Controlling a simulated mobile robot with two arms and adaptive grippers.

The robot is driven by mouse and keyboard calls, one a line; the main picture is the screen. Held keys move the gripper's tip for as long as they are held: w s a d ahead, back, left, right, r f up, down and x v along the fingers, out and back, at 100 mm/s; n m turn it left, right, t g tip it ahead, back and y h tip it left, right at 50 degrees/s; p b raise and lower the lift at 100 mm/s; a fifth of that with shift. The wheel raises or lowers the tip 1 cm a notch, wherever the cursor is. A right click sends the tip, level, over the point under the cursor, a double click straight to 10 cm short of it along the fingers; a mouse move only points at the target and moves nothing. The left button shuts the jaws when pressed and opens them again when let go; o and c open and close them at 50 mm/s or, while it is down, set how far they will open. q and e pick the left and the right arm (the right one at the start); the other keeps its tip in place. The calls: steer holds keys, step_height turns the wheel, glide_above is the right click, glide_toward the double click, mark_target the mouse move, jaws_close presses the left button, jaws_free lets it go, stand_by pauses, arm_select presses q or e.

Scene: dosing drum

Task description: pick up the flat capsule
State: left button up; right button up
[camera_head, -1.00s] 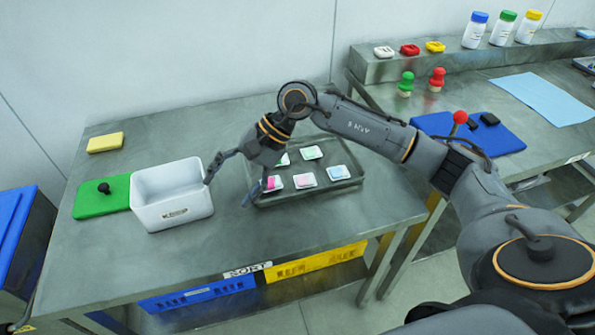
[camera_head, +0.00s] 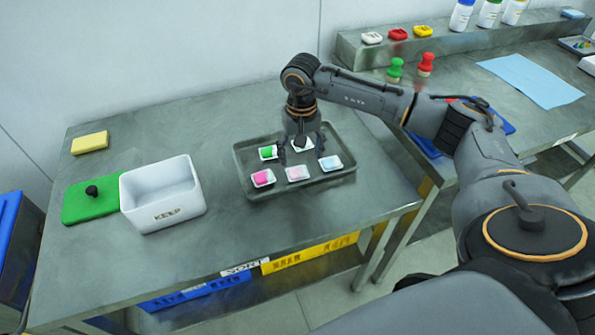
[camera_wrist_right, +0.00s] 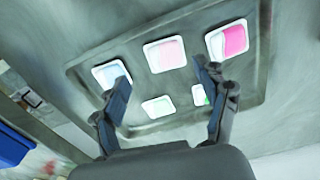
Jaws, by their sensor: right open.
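A grey tray (camera_head: 308,187) on the metal table holds several small white dishes: one with a green piece (camera_head: 268,152), one bright pink (camera_head: 263,177), one pale pink (camera_head: 297,173), one pale blue (camera_head: 331,162). Another dish (camera_wrist_right: 158,107) lies at the tray's back, partly hidden by my gripper in the head view. I cannot tell which dish holds the flat capsule. My right gripper (camera_head: 302,152) is open, pointing down above the tray around the back dish. In the right wrist view its fingers (camera_wrist_right: 160,78) are spread over the dishes, holding nothing. My left gripper is not in view.
A white bin labelled KEEP (camera_head: 165,215) stands left of the tray, beside a green lid with a black knob (camera_head: 92,191). A yellow sponge (camera_head: 90,143) lies behind. A second table at right holds red and green stamps (camera_head: 426,64) and a blue cloth (camera_head: 530,80).

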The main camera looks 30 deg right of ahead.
mark_target(298, 171)
steer(key=shift+a+f, duration=0.15)
steer(key=shift+f, duration=0.25)
steer(key=f, duration=0.1)
steer(key=f+p, duration=0.1)
steer(key=f, duration=0.1)
steer(key=shift+w+a+f, duration=0.15)
steer(key=shift+w+f, duration=0.1)
steer(key=shift+f, duration=0.45)
steer(key=shift+c, duration=0.2)
steer(key=c, duration=0.8)
